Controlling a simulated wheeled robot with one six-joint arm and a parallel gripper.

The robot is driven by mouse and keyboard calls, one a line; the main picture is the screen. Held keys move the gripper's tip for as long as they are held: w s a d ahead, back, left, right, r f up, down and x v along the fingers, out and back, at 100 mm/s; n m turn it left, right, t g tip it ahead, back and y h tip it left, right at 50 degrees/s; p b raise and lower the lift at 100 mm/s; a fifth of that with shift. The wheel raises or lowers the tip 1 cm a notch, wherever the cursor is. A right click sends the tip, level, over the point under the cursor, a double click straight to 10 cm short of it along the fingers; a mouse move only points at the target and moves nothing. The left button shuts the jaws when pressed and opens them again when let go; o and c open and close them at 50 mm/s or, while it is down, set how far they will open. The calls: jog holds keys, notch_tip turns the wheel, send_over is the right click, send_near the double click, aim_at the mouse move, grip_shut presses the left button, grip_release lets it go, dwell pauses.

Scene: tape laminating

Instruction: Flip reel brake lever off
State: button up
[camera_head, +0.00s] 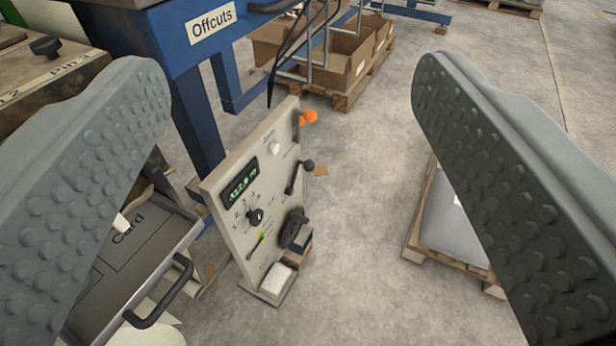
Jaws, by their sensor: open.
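A pale grey control panel (232,205) stands in the middle of the view, tilted in the picture. On its right side are a lever with an orange knob (308,117) at the top and a lever with a black ball knob (307,165) below it. A larger black handle (293,229) sits lower down. The labels are too small to read, so I cannot tell which is the reel brake lever. My gripper (290,78) is open and empty, its two ridged grey fingers wide apart on either side of the panel, touching nothing visible.
A blue bench marked Offcuts (212,24) stands behind the panel. An open drawer marked Card (128,240) with a black handle is at lower left. Cardboard boxes (345,60) sit on a pallet behind. A pallet with a grey sack (450,222) is at right.

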jog(key=w+f, duration=0.1)
jog(key=w+f+g, duration=0.1)
jog(key=w+f, duration=0.1)
jog(key=w+d+f+m+g, duration=0.1)
jog(key=w, duration=0.1)
jog(key=shift+w+f, duration=0.25)
grip_shut()
jog(key=w+d+f+m+g+y, duration=0.25)
jog(key=w+f+g+y, duration=0.2)
jog(key=w+f, duration=0.8)
jog(key=w+d+f+m+g+y, duration=0.1)
jog(key=w+f+m+g+y, duration=0.3)
jog(key=w+f, duration=0.8)
jog(key=w+d+f+m+t+y, duration=0.1)
jog(key=w+d+f, duration=0.2)
jog(key=f, duration=0.4)
jog(key=w+d+f+m+t+y, duration=0.1)
jog(key=w+d+f+m+y, duration=0.1)
jog(key=d+f, duration=0.3)
jog(key=w+d+f+m+t+y, duration=0.2)
jog(key=w+d+f, duration=0.2)
jog(key=f, duration=0.6)
jog(key=shift+w+d, duration=0.3)
jog(key=shift+w, duration=0.05)
